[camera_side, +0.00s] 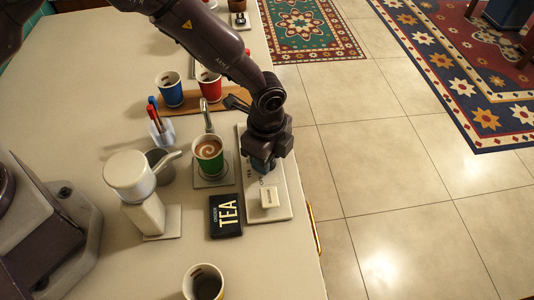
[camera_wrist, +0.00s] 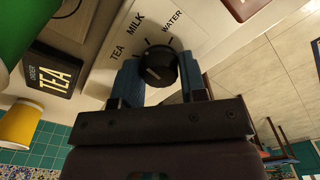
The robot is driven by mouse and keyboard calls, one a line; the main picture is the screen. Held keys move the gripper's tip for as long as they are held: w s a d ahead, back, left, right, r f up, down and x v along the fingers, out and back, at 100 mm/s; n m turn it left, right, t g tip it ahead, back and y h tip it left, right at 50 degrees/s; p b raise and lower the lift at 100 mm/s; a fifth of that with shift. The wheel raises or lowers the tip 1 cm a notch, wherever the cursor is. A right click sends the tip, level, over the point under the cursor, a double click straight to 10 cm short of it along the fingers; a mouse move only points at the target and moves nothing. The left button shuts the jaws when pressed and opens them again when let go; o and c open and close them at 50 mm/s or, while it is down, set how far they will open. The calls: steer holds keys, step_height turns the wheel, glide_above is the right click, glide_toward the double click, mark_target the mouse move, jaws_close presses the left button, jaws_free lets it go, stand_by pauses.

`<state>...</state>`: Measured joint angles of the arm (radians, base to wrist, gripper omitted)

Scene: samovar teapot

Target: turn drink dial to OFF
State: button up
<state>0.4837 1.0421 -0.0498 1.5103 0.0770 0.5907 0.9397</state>
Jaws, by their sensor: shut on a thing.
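The black drink dial (camera_wrist: 160,66) shows in the wrist view on a pale panel (camera_wrist: 112,66), with TEA, MILK and WATER printed around it. A small pale mark shows on its face; I cannot tell exactly which setting it points to. My gripper (camera_wrist: 160,72) has one blue finger on each side of the dial and is shut on it. In the side view my gripper (camera_side: 264,166) points down onto the panel (camera_side: 283,204) and hides the dial. No OFF label is clearly readable.
A green cup of drink (camera_side: 208,160) stands under a tap (camera_side: 207,115), left of my gripper. A black TEA sign (camera_side: 226,216), a white dispenser (camera_side: 130,177) and a pen holder (camera_side: 161,131) stand nearby. A small white switch (camera_side: 269,197) is on the panel near the counter's right edge.

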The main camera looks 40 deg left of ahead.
steer(key=n, duration=0.4)
steer(key=shift+n, duration=0.3)
steer(key=n, duration=0.4)
steer(key=shift+n, duration=0.3)
steer(key=n, duration=0.4)
steer(key=shift+n, duration=2.1)
steer(key=o, duration=0.9)
